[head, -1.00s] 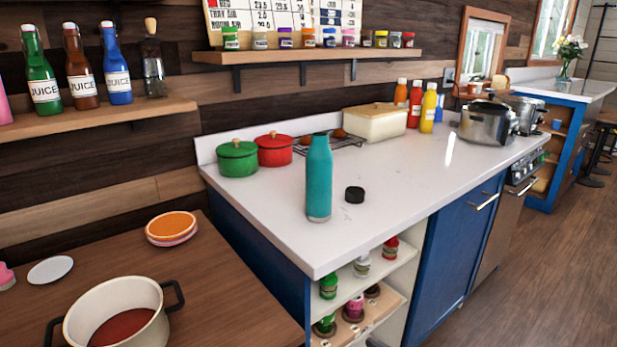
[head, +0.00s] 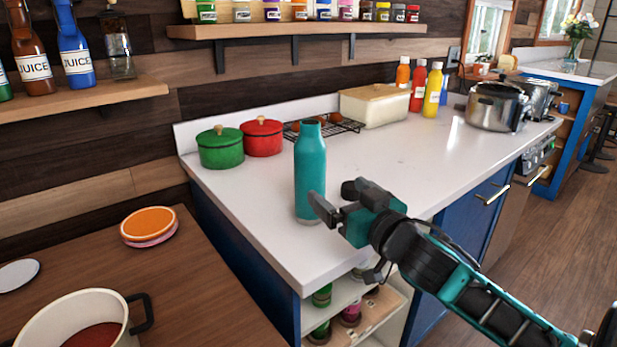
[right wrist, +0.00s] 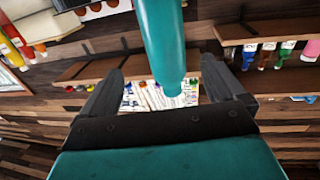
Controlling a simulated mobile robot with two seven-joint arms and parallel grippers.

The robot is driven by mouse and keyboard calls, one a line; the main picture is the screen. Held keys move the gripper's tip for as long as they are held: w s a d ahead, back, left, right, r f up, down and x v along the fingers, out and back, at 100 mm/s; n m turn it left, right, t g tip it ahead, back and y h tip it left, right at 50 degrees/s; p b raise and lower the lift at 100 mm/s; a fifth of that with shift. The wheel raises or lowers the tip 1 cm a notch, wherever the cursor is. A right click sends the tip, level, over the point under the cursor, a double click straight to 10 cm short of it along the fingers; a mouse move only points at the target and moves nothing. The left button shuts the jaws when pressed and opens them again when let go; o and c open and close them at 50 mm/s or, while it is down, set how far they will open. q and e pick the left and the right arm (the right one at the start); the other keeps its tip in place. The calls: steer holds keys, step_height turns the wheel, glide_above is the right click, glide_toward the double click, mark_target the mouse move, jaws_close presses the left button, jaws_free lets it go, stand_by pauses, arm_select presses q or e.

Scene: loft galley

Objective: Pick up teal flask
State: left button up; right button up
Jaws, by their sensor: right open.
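The teal flask (head: 310,172) stands upright on the white counter, its mouth uncovered. My right gripper (head: 334,199) is open beside the flask's lower right side, and one dark finger overlaps the flask's edge in the head view. In the right wrist view the flask (right wrist: 165,45) appears between the two spread fingers of the gripper (right wrist: 163,68), with its neck toward the picture's lower middle. I cannot tell whether a finger touches it. The small black cap seen earlier is hidden by or merges with the dark gripper parts. My left gripper is out of view.
A green pot (head: 220,148) and a red pot (head: 262,138) stand behind the flask, with a wire rack (head: 345,126) and a cream bin (head: 375,106). The counter's (head: 265,225) front left is clear. A lower wooden table (head: 190,280) holds a cream pot (head: 70,310).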

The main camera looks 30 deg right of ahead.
mark_target(321, 178)
steer(key=w, duration=0.5)
steer(key=shift+w+d, duration=0.15)
steer(key=shift+d, duration=0.05)
steer(key=shift+w+a+f, duration=0.1)
steer(key=shift+w, duration=1.2)
steer(key=shift+w+a+f, duration=0.1)
steer(key=shift+w, duration=1.2)
steer(key=shift+r, duration=0.1)
steer(key=c, duration=1.4)
